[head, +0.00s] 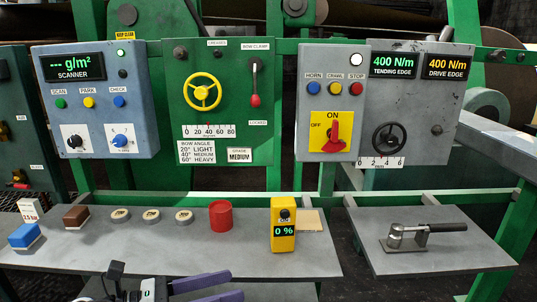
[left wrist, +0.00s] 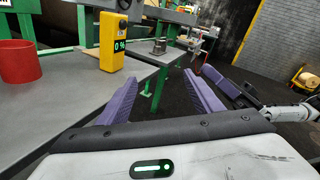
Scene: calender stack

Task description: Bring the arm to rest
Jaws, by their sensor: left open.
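My left gripper (head: 234,284) shows at the bottom of the head view, in front of the bench's front edge. Its two purple fingers point right. In the left wrist view the left gripper (left wrist: 160,88) has its fingers wide apart with nothing between them. My right gripper (left wrist: 222,84) shows in the left wrist view at right, with purple finger parts and a white arm behind it. Its opening is not clear there, and it is not in the head view.
The grey bench (head: 130,250) bears a yellow meter (head: 283,228) reading 0 %, a red cup (head: 220,216), several discs, a brown block (head: 76,216) and a blue block (head: 25,235). A side shelf (head: 440,257) holds a toggle clamp (head: 408,238). Control panels stand behind.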

